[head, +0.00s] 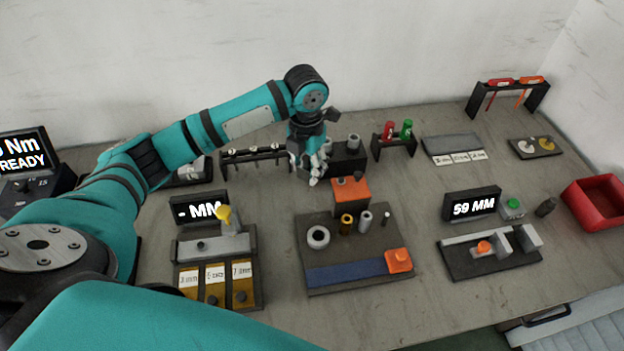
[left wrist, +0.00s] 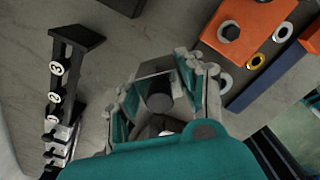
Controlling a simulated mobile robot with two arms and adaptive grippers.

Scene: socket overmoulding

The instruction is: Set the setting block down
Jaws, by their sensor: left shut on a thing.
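My left gripper (head: 313,176) is over the back middle of the table, fingers pointing down. It is shut on a dark block that I take to be the setting block (head: 347,158), at its left end in the head view. Pale grey round posts stand up from this block. In the left wrist view the dark block (left wrist: 153,84) shows between the fingers of the gripper (left wrist: 163,82), partly hidden by them. I cannot tell whether its underside touches the table. My right gripper is in neither view.
A numbered rack (head: 255,155) stands left of the gripper. A dark fixture (head: 312,218) with an orange block (head: 350,197) lies in front. A stand with red and green items (head: 395,145) is close on the right.

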